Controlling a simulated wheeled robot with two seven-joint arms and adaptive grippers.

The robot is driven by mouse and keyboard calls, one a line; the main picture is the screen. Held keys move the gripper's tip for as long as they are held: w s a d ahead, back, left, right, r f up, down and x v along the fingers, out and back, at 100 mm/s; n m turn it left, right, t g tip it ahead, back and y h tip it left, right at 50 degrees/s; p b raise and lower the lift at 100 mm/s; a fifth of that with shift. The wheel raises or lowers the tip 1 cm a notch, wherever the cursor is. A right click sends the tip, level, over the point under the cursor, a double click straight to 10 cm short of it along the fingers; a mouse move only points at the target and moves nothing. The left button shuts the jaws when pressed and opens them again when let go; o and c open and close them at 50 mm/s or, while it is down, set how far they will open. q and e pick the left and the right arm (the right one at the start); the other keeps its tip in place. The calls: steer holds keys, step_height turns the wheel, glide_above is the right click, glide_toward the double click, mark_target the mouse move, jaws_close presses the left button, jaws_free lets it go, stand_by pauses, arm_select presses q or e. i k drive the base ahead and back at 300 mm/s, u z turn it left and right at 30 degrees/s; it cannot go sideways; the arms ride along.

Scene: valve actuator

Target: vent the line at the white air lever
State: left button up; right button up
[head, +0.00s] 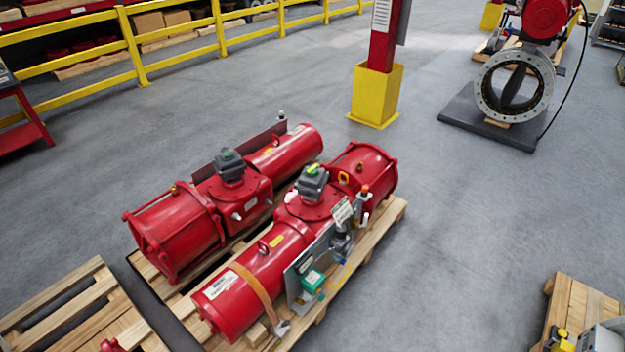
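Two red valve actuators lie side by side on wooden pallets in the head view. The nearer actuator (265,262) carries a grey panel (312,258) with a green-topped box (313,281) and fittings on its right side. A small white part (364,218) shows near the panel's upper end, below a red-tipped fitting (365,189). The farther actuator (178,226) has small white parts (237,216) on its near side. I cannot tell which of these is the white air lever, or how it is set. Neither of my grippers is in view.
A yellow-based red column (376,95) stands behind the actuators. A large flanged valve (515,88) stands at the upper right. Pallets lie at the lower left (75,300) and lower right (582,303). A yellow railing (130,45) runs along the back.

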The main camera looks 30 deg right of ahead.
mark_target(366, 216)
steer(key=z, duration=1.85)
steer(key=i, duration=1.65)
steer(key=u, duration=0.8)
